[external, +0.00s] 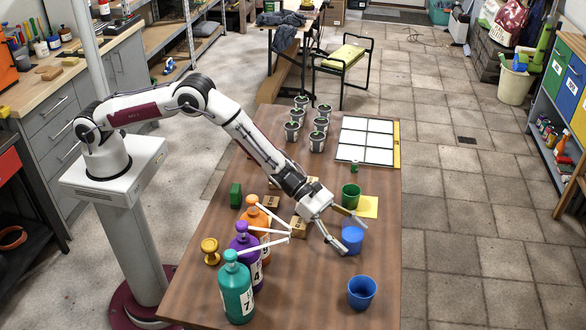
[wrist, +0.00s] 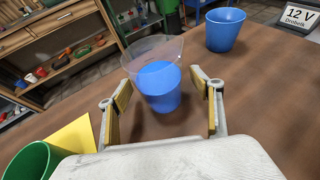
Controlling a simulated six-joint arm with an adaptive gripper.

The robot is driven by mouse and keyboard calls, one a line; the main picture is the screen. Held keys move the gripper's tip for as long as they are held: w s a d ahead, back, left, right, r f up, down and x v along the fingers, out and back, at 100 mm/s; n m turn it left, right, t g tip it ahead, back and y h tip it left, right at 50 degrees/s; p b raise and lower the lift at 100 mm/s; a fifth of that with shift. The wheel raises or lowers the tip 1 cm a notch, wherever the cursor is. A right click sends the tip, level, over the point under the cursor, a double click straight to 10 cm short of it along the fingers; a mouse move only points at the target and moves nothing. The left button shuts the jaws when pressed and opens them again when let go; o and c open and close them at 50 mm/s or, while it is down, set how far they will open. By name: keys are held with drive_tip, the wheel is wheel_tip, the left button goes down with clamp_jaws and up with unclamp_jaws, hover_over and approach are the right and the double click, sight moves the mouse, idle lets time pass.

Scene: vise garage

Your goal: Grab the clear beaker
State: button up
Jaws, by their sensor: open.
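In the wrist view, a clear beaker (wrist: 152,48) with a wide see-through rim stands between my fingers, and its lower part looks blue. I cannot tell whether the blue is its contents or a blue cup around or behind it. In the external view a blue vessel (external: 352,239) stands at the same spot, and its clear part is hard to make out. My gripper (external: 354,241) is open, with one finger on each side of it. The fingers (wrist: 162,84) also show in the wrist view, apart from the beaker at both sides.
A green cup (external: 350,196) and a yellow sheet (external: 370,207) lie close by. Another blue cup (external: 362,292) stands nearer the table's front edge. Pump bottles (external: 237,290) with long pale spouts stand to the left. A white-panelled tray (external: 366,139) and several potted plants (external: 317,141) are at the back.

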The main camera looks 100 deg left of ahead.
drive_tip(key=shift+w+d+f, duration=0.15)
drive_tip(key=shift+w+d, duration=0.05)
drive_tip(key=shift+w, duration=0.2)
idle(0.3)
drive_tip(key=c, duration=1.4)
drive_tip(key=shift+r, duration=0.3)
wheel_tip(320, 180, up, 27)
idle(1.8)
drive_tip(key=shift+r, duration=0.25)
idle(0.7)
